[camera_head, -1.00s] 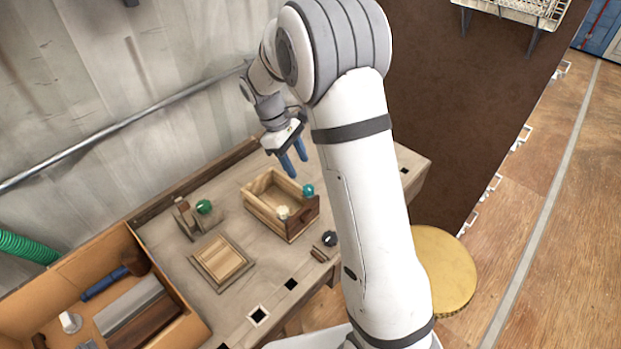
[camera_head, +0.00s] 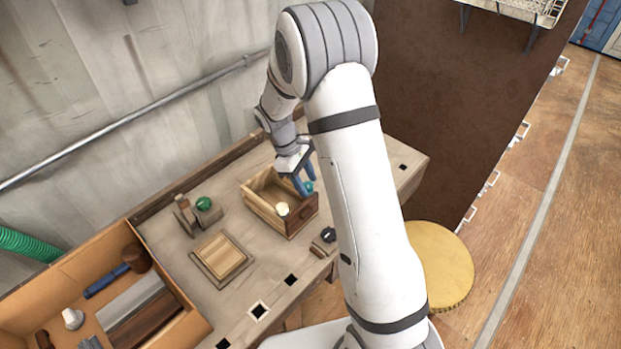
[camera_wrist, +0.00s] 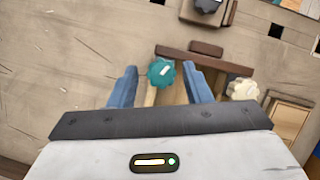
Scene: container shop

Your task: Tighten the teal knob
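The teal knob (camera_wrist: 161,71) is a scalloped disc with a pale mark, at the corner of a wooden box (camera_head: 262,212) on the workbench. In the head view the knob (camera_head: 308,187) is partly hidden by my gripper. My gripper (camera_wrist: 161,76) is open, its two blue fingers pointing down, one on each side of the knob in the wrist view. Gaps show between the fingers and the knob there. I cannot tell whether the fingertips are level with it. A cream knob (camera_head: 282,209) sits on the same box and shows right of the fingers in the wrist view (camera_wrist: 243,89).
A green knob (camera_head: 204,203) on a wooden fixture stands left of the box. A black knob (camera_head: 328,235) is near the front edge. A framed wooden panel (camera_head: 222,256) lies in front. An orange tool tray (camera_head: 168,338) is at the left.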

